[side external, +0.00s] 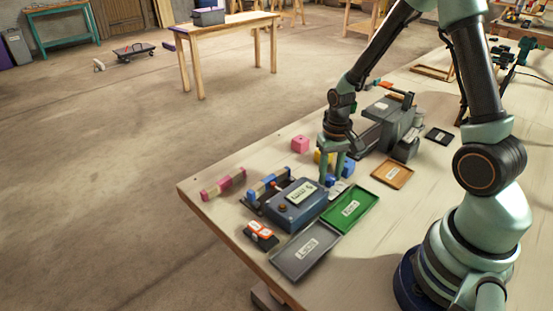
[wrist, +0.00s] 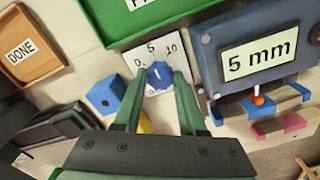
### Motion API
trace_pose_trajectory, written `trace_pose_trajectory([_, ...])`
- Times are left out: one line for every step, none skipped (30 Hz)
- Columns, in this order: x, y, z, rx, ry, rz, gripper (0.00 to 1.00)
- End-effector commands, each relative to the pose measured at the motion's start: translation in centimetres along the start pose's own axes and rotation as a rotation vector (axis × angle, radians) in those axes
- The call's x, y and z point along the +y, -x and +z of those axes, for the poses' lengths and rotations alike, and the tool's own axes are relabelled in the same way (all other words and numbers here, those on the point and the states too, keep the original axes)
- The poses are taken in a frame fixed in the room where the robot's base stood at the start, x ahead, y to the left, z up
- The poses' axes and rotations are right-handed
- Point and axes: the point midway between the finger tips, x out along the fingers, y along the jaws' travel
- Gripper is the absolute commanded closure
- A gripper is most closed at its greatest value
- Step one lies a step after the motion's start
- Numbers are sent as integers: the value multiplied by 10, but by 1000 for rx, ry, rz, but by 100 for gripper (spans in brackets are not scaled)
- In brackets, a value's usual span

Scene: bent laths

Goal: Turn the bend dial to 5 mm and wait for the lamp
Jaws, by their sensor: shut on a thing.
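The bend dial is a blue knob (wrist: 160,73) on a white plate (wrist: 172,47) marked 0, 5 and 10. My gripper (wrist: 161,82) is shut on the knob, one finger on each side. The knob's pointer appears to face the 5. The blue-grey bending device (wrist: 208,52) beside it has a display (wrist: 260,53) that reads "5 mm". I cannot make out a lit lamp in either view.
A green tray (side external: 365,197), a grey tray (side external: 320,255) and an orange tray marked DONE (wrist: 62,62) lie nearby. A blue cube (wrist: 105,95) sits close to the dial. A pink cube (side external: 300,144) and striped laths (side external: 222,184) lie towards the table's left edge.

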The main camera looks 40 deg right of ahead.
Motion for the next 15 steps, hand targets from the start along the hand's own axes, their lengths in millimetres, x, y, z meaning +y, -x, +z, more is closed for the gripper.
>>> trace_pose_trajectory([0,1,0,-1,-4,0,100])
trace_pose_trajectory([0,1,0,-1,-7,0,100])
trace_pose_trajectory([0,1,0,-1,-9,0,100])
trace_pose_trajectory([0,1,0,-1,-9,0,100])
trace_pose_trajectory([0,1,0,-1,-10,0,100])
trace_pose_trajectory([0,1,0,-1,-10,0,100])
trace_pose_trajectory([0,1,0,-1,-10,0,100])
trace_pose_trajectory([0,1,0,-1,-10,0,100])
trace_pose_trajectory([0,1,0,-1,-9,0,100])
trace_pose_trajectory([0,1,0,-1,-9,0,100])
trace_pose_trajectory([0,1,0,-1,-9,0,100])
trace_pose_trajectory([0,1,0,-1,-9,0,100])
trace_pose_trajectory([0,1,0,-1,-9,0,100])
trace_pose_trajectory([0,1,0,-1,-9,0,48])
trace_pose_trajectory([0,1,0,-1,-9,0,33])
